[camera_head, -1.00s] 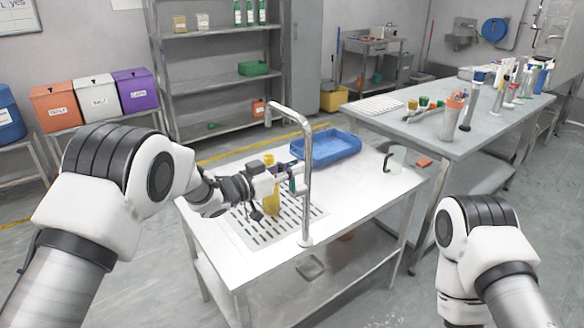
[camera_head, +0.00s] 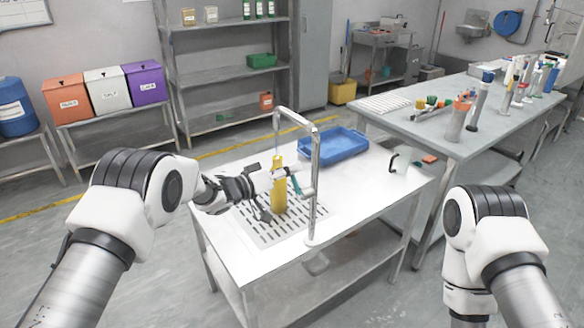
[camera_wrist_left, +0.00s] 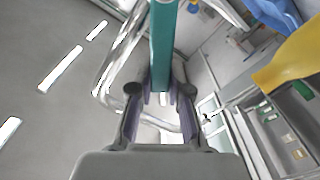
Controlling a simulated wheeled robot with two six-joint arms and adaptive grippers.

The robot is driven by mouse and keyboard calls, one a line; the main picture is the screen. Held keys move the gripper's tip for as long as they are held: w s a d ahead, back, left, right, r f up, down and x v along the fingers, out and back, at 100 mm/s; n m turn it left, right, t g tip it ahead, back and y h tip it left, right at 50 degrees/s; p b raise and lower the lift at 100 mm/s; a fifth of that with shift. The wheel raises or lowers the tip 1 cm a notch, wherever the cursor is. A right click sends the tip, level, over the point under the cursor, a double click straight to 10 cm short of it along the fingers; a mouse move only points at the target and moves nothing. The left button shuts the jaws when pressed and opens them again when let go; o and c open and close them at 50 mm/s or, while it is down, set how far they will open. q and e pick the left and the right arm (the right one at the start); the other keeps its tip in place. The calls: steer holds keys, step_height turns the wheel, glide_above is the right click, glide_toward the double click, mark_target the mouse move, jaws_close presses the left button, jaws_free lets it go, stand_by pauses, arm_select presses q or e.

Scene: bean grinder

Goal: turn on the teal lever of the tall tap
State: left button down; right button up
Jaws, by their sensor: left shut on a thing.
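The tall chrome tap (camera_head: 314,190) rises from the white table, and its spout bends over the slotted drain. Its teal lever (camera_head: 297,185) sticks out at the side of the post and looks tilted; it also shows large in the left wrist view (camera_wrist_left: 163,45). My left gripper (camera_head: 290,174) is shut on the lever, with a finger on each side of it in the wrist view (camera_wrist_left: 160,100). A thin pale line runs down below the spout; I cannot tell whether it is water. My right arm shows, but its gripper is out of view.
A yellow upright object (camera_head: 279,192) stands on the drain grid (camera_head: 262,228), close beside my left gripper. The table's front right is clear.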

stand_by(0.4)
arm_select(q)
steer(key=c, duration=1.1)
jaws_free()
steer(key=shift+w+f, duration=0.1)
